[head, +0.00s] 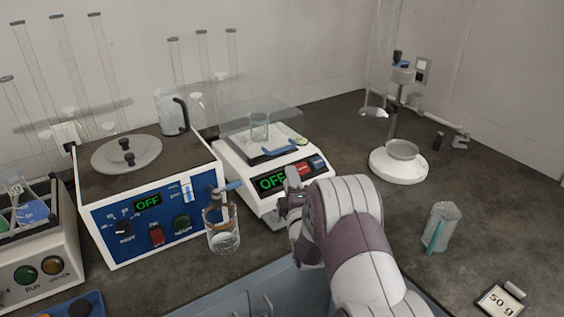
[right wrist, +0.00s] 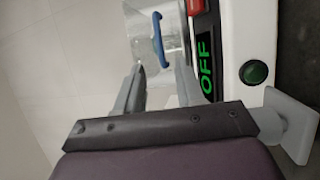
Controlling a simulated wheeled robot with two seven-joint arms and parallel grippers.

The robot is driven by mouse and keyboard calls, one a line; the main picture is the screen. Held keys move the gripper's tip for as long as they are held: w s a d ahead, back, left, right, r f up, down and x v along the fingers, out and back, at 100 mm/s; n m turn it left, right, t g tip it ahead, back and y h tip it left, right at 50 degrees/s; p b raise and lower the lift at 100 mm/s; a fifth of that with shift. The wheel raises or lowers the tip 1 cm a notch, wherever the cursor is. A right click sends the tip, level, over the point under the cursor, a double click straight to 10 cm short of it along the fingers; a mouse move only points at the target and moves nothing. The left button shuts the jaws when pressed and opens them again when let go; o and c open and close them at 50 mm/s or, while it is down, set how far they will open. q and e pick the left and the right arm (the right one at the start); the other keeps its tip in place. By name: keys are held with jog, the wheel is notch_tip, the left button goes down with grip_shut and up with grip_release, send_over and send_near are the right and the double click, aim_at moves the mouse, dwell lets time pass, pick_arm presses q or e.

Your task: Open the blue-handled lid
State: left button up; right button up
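The clear lid (head: 235,121) sits down over the pan of the white balance (head: 246,185), with a glass beaker (head: 259,125) under it. Its blue handle (head: 281,150) is on the front side, above the panel reading OFF. My right gripper (head: 290,185) is in front of the balance panel, below the handle; my arm hides part of the balance's front right. In the right wrist view the blue handle (right wrist: 162,42) shows beyond the fingertips, and my right gripper (right wrist: 160,77) is open with nothing between its fingers. My left gripper is not in view.
A white stand (head: 398,168), a small container (head: 441,228) and a 50 g block (head: 499,300) are to the right. The counter between them is clear.

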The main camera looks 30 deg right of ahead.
send_near(284, 154)
jog(key=w+r, duration=0.1)
jog(key=r, duration=0.1)
jog(key=w+r, duration=0.3)
jog(key=shift+w+r, duration=0.1)
jog(key=shift+r, duration=0.25)
grip_shut()
